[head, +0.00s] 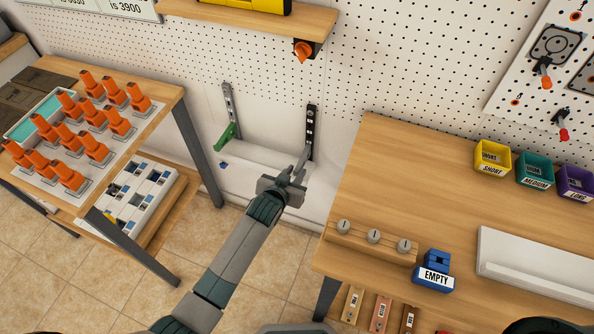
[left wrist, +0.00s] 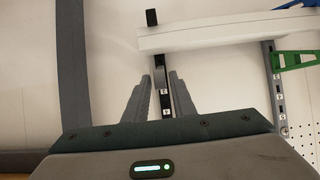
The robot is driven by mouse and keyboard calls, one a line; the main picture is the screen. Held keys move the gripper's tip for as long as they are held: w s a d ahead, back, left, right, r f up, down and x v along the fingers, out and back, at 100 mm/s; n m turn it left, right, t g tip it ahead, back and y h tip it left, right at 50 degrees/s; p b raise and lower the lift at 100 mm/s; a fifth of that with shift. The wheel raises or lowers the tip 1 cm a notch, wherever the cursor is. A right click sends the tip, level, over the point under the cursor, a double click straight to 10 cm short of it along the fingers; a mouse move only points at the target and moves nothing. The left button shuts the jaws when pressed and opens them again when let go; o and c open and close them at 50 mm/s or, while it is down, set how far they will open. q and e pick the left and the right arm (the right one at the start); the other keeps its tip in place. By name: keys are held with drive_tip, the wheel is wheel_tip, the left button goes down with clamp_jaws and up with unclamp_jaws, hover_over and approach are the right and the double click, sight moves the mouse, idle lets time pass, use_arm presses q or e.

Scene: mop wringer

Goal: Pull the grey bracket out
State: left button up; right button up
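The grey bracket (head: 302,160) juts from the lower part of a black slotted rail (head: 310,125) on the back wall. My left gripper (head: 291,176) is at the bracket's front end, close to it; contact is unclear. In the left wrist view my two fingers (left wrist: 160,95) stand apart, with the dark numbered rail (left wrist: 165,104) showing between them.
A green bracket (head: 226,137) sits on a grey rail (head: 231,103) to the left. A white ledge (head: 250,185) runs below. A table with orange tools (head: 90,120) stands left, and a wooden bench (head: 420,190) with bins stands right.

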drive_tip(key=shift+w, duration=0.1)
use_arm(q)
clamp_jaws()
use_arm(e)
drive_tip(key=shift+w, duration=0.4)
drive_tip(key=shift+s, duration=0.15)
